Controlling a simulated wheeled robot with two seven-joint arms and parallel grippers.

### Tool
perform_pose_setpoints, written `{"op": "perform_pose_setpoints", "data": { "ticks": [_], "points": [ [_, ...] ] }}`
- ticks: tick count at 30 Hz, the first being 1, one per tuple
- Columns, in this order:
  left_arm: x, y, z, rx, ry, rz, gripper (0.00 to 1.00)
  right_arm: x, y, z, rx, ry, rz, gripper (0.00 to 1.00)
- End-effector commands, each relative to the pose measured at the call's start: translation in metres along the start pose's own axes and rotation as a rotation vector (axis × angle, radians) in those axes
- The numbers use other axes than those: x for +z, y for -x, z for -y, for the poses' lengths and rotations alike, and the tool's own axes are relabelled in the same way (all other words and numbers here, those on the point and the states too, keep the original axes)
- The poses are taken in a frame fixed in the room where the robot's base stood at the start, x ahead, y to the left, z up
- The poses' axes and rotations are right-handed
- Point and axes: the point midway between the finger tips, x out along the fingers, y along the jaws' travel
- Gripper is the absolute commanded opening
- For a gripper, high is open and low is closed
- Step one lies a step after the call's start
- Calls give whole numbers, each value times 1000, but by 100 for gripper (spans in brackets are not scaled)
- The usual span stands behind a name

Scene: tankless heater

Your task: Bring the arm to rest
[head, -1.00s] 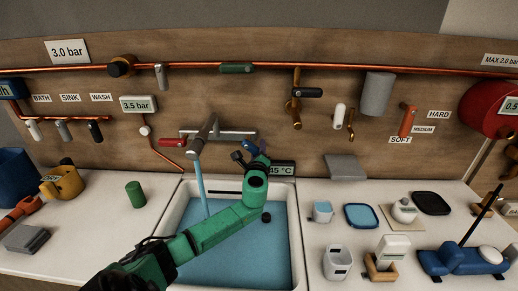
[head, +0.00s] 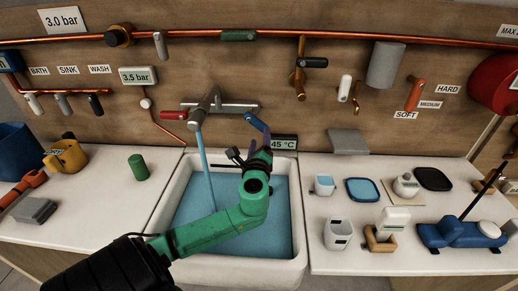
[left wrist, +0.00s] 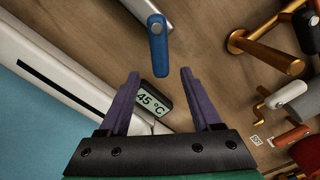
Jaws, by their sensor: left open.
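My left arm, green and black, reaches up over the sink in the head view. My left gripper (head: 262,139) is at the sink's back edge, just below the blue tap lever (head: 256,122). In the left wrist view its purple fingers (left wrist: 158,80) are apart with nothing gripped between them. The blue lever (left wrist: 157,38) hangs beyond the fingertips, and a display reading 45 °C (left wrist: 150,98) shows behind the fingers. My right gripper is not in view.
Water runs from the tap (head: 210,105) into the sink (head: 170,190), which holds blue water. A green cylinder (head: 138,167) stands on the left counter. A copper pipe (head: 340,37) runs along the wall.

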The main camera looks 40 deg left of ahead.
Motion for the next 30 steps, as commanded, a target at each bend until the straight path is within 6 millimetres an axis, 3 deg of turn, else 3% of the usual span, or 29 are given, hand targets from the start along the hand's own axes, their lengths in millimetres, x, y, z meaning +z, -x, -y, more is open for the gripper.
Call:
{"op": "perform_pose_setpoints", "data": {
  "ticks": [3,6,23,26,30],
  "points": [
    [-2,25,-2,1,1,-3,65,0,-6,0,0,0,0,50],
    [-1,35,-1,1,1,-1,65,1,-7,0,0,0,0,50],
    [1,37,1,0,1,1,65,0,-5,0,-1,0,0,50],
    [10,37,11,0,1,1,65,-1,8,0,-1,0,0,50],
    [31,37,37,0,1,1,65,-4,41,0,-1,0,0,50]
  ]
}}
